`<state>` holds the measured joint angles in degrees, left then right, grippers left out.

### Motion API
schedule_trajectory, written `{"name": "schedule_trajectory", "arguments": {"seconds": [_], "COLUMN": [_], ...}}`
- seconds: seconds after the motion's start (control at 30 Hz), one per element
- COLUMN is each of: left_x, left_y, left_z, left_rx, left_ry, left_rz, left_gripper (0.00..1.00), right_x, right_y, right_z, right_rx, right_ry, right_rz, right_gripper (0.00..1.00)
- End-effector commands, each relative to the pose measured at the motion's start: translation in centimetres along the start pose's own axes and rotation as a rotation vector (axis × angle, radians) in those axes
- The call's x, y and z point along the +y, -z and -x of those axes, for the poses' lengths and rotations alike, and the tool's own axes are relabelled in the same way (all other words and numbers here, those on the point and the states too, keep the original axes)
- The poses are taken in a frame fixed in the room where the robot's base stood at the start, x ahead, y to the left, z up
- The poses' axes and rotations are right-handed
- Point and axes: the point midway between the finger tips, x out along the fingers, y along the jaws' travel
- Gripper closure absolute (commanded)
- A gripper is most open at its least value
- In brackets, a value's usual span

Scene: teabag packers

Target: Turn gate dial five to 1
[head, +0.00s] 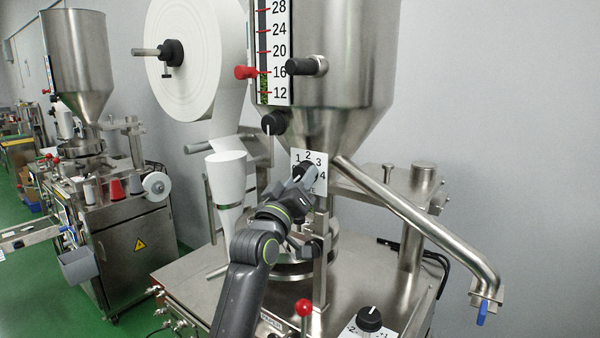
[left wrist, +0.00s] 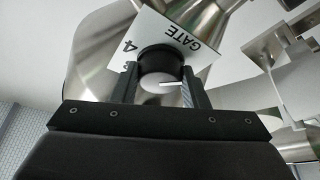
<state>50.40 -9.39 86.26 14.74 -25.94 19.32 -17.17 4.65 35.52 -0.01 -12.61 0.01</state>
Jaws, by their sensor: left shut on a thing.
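The gate dial's white plate (head: 320,172) stands upright below the steel hopper in the head view, with 1, 2, 3 and 4 around the dial. In the left wrist view the plate (left wrist: 200,46) shows "GATE" and a 4, turned over. The black round dial knob (left wrist: 161,60) sits between the two fingers of my left gripper (left wrist: 160,86), which is shut on it. A white line shows on the knob; the number it points at I cannot tell. In the head view my left gripper (head: 301,176) covers most of the dial. My right gripper is not in view.
A steel chute (head: 420,220) slopes down to the right of the dial. A white paper cone (head: 228,178) stands to its left. A red-topped lever (head: 303,307) and another black dial (head: 370,318) are on the machine top below. A second machine (head: 115,240) stands at the left.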

Motion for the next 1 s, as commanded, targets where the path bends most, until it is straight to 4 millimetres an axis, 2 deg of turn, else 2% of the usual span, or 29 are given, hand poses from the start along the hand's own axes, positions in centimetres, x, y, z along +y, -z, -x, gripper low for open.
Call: {"name": "schedule_trajectory", "arguments": {"seconds": [0.4,0.43,0.6,0.87,1.0], "left_x": [-0.06,-0.06,-0.05,-0.04,-0.11], "left_y": [-0.07,-0.07,-0.05,-0.03,-0.15], "left_z": [0.03,0.03,0.02,0.06,0.72], "left_rx": [0.0,0.0,0.0,0.0,0.001], "left_ry": [0.003,0.003,0.002,0.002,0.002], "left_rz": [0.005,0.005,0.005,0.005,0.005], "left_gripper": [0.82,0.57,0.38,0.38,0.38], "right_x": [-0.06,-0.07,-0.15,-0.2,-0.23], "right_y": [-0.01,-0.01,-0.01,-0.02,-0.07], "right_z": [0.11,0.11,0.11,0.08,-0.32], "right_rx": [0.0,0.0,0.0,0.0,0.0], "right_ry": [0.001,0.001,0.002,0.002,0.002], "right_rz": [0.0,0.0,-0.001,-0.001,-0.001], "right_gripper": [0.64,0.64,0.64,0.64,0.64]}}
